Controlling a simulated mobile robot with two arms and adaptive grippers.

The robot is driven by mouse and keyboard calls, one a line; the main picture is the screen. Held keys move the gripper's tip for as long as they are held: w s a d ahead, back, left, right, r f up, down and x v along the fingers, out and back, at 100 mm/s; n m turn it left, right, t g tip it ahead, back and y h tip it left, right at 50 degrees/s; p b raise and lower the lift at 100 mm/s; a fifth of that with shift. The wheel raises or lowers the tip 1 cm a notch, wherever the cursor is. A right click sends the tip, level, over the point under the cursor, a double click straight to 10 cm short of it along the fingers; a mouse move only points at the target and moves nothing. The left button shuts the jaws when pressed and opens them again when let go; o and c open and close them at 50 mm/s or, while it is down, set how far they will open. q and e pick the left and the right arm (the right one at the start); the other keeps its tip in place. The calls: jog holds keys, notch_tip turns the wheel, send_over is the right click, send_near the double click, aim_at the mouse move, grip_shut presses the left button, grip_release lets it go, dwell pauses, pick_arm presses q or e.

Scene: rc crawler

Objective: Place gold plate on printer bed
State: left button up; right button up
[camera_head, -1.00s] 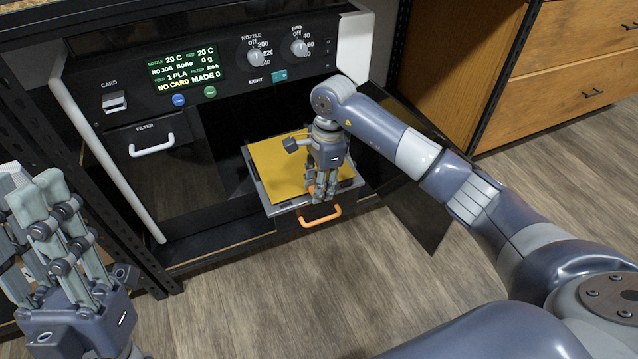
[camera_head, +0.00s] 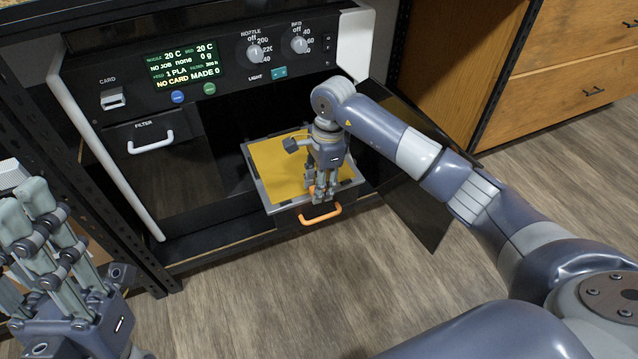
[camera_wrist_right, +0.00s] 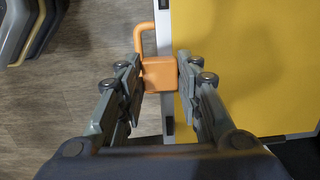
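The gold plate (camera_head: 283,165) lies flat over the pulled-out printer bed (camera_head: 266,205), whose grey rim shows around it. It also shows in the right wrist view (camera_wrist_right: 245,60). An orange tab (camera_wrist_right: 160,73) at its front edge sits between the fingers of my right gripper (camera_wrist_right: 161,78). My right gripper (camera_head: 321,195) points down over the front of the plate. Its fingers stand on either side of the tab and look open, though very near it. My left gripper (camera_head: 27,205) is raised at the far left, empty, with its fingers apart.
An orange drawer handle (camera_head: 320,214) sticks out in front of the bed. The printer's dark door (camera_head: 405,190) hangs open on the right. A filter drawer handle (camera_head: 151,142) and a white side bar (camera_head: 105,155) are on the left. The wooden floor in front is clear.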

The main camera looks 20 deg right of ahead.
jog(key=o, duration=0.4)
jog(key=shift+c, duration=0.2)
